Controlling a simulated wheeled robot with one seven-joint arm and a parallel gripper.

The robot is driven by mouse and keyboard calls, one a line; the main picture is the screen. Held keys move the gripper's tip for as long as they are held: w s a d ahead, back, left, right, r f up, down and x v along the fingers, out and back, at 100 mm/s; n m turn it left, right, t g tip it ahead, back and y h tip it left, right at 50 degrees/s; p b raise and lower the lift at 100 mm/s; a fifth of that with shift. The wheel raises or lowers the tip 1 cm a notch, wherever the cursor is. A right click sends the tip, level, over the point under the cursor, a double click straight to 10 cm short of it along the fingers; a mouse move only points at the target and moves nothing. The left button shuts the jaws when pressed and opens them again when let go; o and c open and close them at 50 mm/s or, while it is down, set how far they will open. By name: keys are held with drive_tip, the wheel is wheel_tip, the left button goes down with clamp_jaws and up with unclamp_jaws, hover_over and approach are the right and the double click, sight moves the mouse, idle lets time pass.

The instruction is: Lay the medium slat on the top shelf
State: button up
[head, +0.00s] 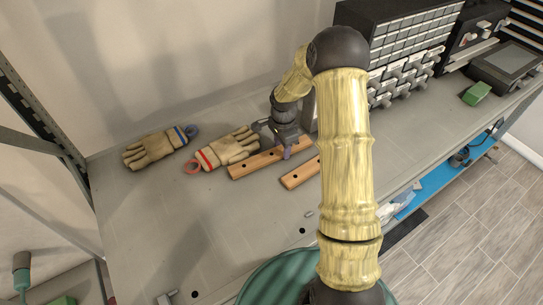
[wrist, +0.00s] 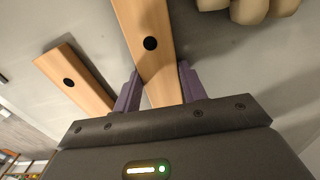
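A wooden slat (head: 255,163) with dark holes lies flat on the grey surface (head: 235,215). A second wooden slat (head: 300,174) lies in front of it, partly hidden by my arm, so I cannot compare lengths or tell which is the medium one. My gripper (head: 285,153) is low over the right part of the first slat. In the wrist view, the purple fingers of my gripper (wrist: 158,85) stand on either side of a slat (wrist: 148,25), with small gaps visible. The other slat (wrist: 75,80) lies to the left, apart from the fingers.
Two work gloves (head: 150,149) (head: 228,149) lie left of the slats. A metal upright (head: 40,120) rises at the left. The front left surface is mostly clear.

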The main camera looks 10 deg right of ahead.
sight(282, 150)
drive_tip(key=c, duration=0.5)
drive_tip(key=shift+r, duration=0.1)
drive_tip(key=shift+r+p, duration=1.9)
drive_tip(key=shift+r, duration=1.1)
drive_tip(key=shift+f, duration=0.15)
